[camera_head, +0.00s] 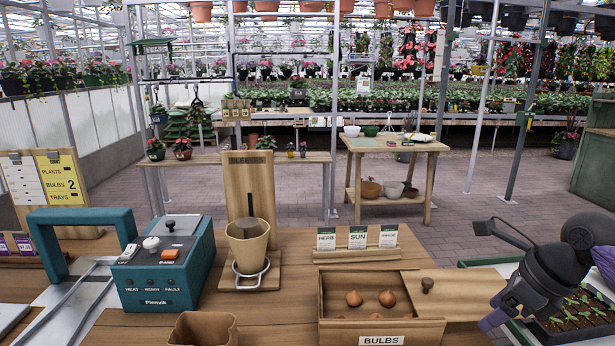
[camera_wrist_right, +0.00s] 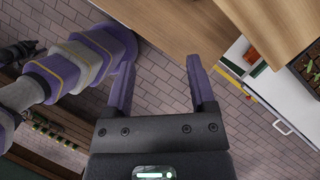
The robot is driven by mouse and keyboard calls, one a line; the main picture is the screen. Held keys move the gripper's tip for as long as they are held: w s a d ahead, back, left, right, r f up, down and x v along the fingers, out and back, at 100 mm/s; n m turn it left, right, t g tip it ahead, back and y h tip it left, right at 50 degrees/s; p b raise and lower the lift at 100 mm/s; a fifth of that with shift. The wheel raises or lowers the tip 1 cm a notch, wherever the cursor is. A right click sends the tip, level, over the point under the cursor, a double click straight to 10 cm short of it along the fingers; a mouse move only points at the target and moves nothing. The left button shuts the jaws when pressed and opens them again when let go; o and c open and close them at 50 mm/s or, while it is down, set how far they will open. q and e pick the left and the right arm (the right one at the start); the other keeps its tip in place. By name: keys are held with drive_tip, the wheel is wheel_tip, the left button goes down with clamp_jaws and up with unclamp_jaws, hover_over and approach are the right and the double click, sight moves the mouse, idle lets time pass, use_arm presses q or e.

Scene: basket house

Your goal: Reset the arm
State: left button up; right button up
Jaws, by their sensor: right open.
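My right arm comes in from the right edge in the head view, beside the wooden bulbs box. Its gripper (camera_head: 492,317) points down and to the left, with a purple fingertip showing. In the right wrist view the same gripper (camera_wrist_right: 160,88) has its two purple fingers apart, with nothing between them; brick floor shows through the gap. My left gripper is in neither view.
A bulbs box (camera_head: 382,337) holding several bulbs, a teal heat-seal device (camera_head: 165,268), a pot on a wooden stand (camera_head: 249,245) and a label rack (camera_head: 357,256) stand on the wooden bench. A seedling tray (camera_head: 580,318) is at right, close to my arm.

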drive_tip(key=w+a+r+m+t+y, duration=0.1)
drive_tip(key=a+m+t+y, duration=0.45)
drive_tip(key=a, duration=0.55)
drive_tip(key=w+a+r+m+t+y, duration=0.15)
drive_tip(key=a+m+t+y, duration=0.35)
drive_tip(key=a, duration=0.6)
drive_tip(key=s+d+f+m+g+h, duration=0.1)
drive_tip(key=s+d+f+m+h, duration=0.3)
drive_tip(key=m, duration=0.5)
drive_tip(key=s+d+f+m+h, duration=0.2)
drive_tip(key=f+m+h, duration=0.4)
drive_tip(key=m, duration=0.3)
drive_tip(key=s+d+f+m+g+h, duration=0.1)
drive_tip(key=s+d+f+m+h, duration=0.3)
drive_tip(key=m, duration=0.5)
drive_tip(key=s+a+f+m+g, duration=0.1)
drive_tip(key=s+f+m+g, duration=0.2)
drive_tip(key=s+f+g, duration=0.35)
drive_tip(key=s+a+f+m+g, duration=0.2)
drive_tip(key=s+f+g, duration=0.1)
drive_tip(key=s, duration=0.6)
wheel_tip(320, 180, down, 16)
drive_tip(key=s, duration=0.3)
drive_tip(key=s+d+f+g, duration=0.2)
drive_tip(key=s+d+f, duration=0.1)
drive_tip(key=s+f, duration=0.8)
drive_tip(key=shift+s+d+f, duration=0.15)
drive_tip(key=shift+s+d, duration=0.05)
drive_tip(key=shift+s, duration=0.85)
